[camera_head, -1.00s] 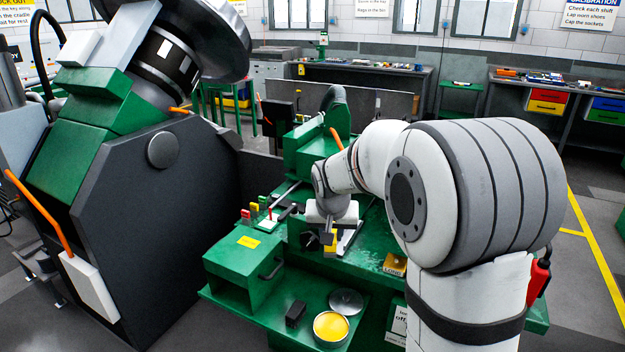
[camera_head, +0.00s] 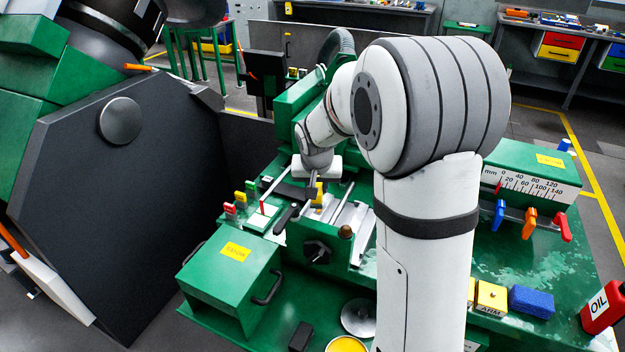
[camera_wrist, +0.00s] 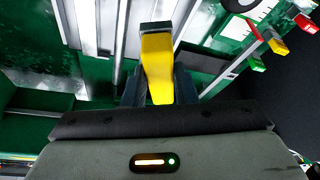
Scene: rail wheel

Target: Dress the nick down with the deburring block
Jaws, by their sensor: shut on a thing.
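My gripper (camera_head: 318,178) is shut on a yellow block with a dark grey end, which I take to be the deburring block (camera_wrist: 157,68). In the wrist view the block stands out between the dark fingers. In the head view its yellow side (camera_head: 318,195) shows below the gripper, over the bright rails of the green machine bed (camera_head: 342,212). I cannot tell whether the block touches anything. I cannot make out the nick in either view.
A green box (camera_head: 228,275) with a handle stands at front left. Red, green and yellow small blocks (camera_head: 240,198) are left of the gripper. A big dark panel (camera_head: 110,200) fills the left. Levers (camera_head: 528,222), a blue sponge (camera_head: 532,301) and a red oil can (camera_head: 603,308) are at right.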

